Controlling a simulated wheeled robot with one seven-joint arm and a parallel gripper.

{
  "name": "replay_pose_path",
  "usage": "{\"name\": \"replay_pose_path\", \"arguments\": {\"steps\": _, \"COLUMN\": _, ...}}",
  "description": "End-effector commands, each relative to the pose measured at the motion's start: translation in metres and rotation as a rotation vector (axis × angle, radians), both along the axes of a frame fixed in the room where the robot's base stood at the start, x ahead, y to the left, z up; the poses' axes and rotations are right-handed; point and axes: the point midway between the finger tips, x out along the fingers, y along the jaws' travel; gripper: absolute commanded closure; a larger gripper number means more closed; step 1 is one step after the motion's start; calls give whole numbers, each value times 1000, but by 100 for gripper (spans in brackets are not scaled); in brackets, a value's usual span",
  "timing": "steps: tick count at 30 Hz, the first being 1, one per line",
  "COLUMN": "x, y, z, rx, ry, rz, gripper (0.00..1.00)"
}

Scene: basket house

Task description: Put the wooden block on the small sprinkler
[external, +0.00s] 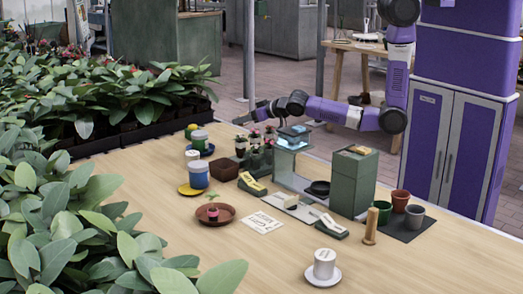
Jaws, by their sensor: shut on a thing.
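My gripper (246,116) is dark and small in this view, at the left end of my outstretched arm. It is above the far side of the table, over a row of small potted plants. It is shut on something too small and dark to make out. A tan, wood-coloured piece (357,150) lies on top of the green box, well to the right of my gripper. An upright wooden peg-like piece (370,226) stands nearer the front. I cannot pick out the small sprinkler for sure. A grey stand (289,172) with a lit blue top is right of my gripper.
Potted plants (255,150) stand below my gripper. The green box (352,185) is a tall obstacle. Pots sit on a dark mat (400,226) at right. A white cup (324,263) is in front. Leafy plants crowd the left.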

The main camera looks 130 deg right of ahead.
Motion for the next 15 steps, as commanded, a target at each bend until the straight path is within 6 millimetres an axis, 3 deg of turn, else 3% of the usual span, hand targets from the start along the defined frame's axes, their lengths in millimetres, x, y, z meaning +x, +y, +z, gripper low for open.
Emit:
{"name": "replay_pose_path", "arguments": {"steps": 8, "x": 33, "y": -49, "z": 40, "rx": -2, "ry": -8, "rz": -20, "gripper": 90}}
{"name": "replay_pose_path", "arguments": {"steps": 15, "x": 53, "y": -110, "z": 101, "rx": -5, "ry": -8, "rz": -4, "gripper": 90}}
